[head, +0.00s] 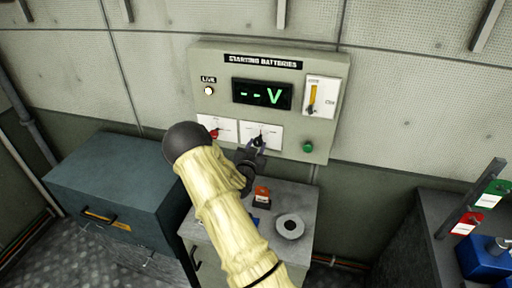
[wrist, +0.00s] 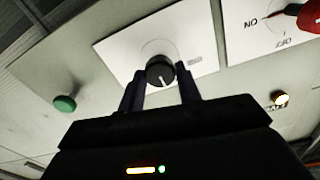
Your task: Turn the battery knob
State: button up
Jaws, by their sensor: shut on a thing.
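The grey control panel (head: 218,108) on the wall reads "STARTING BATTERIES", with a green "--V" display (head: 262,95). A black round knob (wrist: 159,70) with a white pointer line sits on a white plate at the panel's lower middle. In the wrist view its pointer line points down and slightly right. My gripper (head: 259,142) is at this knob, with one finger on each side of it, and is shut on it; it also shows in the wrist view (wrist: 160,82). In the head view my gripper partly covers the knob.
A red switch (head: 214,134) sits left of the knob; its plate in the wrist view shows ON and OFF. A green button (head: 308,147), a lit lamp (head: 209,91) and a slider plate (head: 326,85) are also on the panel. A grey cabinet (head: 303,198) stands below, a teal cabinet (head: 110,170) left.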

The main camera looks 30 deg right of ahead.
jog(key=shift+n+b, duration=0.3)
jog(key=shift+b, duration=0.05)
jog(key=n+b, duration=0.3)
jog(key=n, duration=0.1)
jog(key=shift+b, duration=0.3)
jog(key=n+b, duration=0.1)
jog(key=n, duration=0.3)
jog(key=shift+b, duration=0.35)
jog(key=shift+r+n+b, duration=0.1)
jog(key=shift+n+b, duration=0.35)
jog(key=shift+n, duration=1.05)
jog(key=o, duration=1)
jog(key=shift+w, duration=0.1)
